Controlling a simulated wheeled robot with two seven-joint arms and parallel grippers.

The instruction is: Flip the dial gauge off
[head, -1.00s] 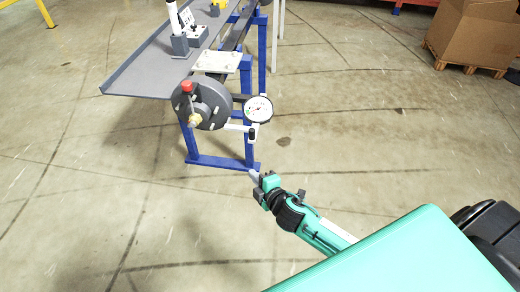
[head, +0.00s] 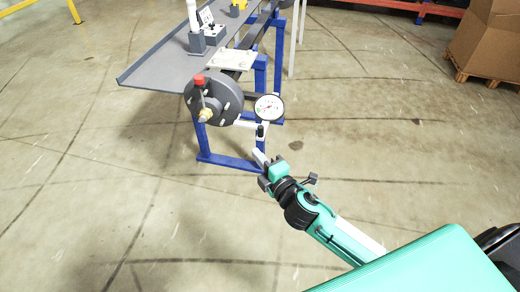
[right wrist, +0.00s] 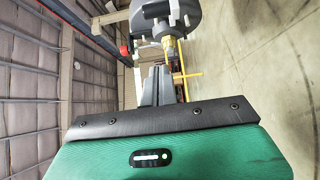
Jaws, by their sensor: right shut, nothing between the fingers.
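The dial gauge (head: 269,107) has a round white face in a dark rim. It sits at the right of a dark round flange (head: 228,98). Below the gauge, a white bar with an upright black-tipped handle (head: 260,131) sticks out. My right gripper (head: 259,157) is shut and empty, just below this handle, with a small visible gap in the head view. In the right wrist view, the shut grey fingers (right wrist: 157,86) point toward the flange (right wrist: 183,14) and a brass fitting (right wrist: 170,48). My left gripper is not in view.
The flange has a red-capped part (head: 199,80) on top. Blue stand legs (head: 230,162) and a long grey tray (head: 155,66) are around and behind it. Cardboard boxes (head: 490,40) on a pallet stand far right. The concrete floor between is clear.

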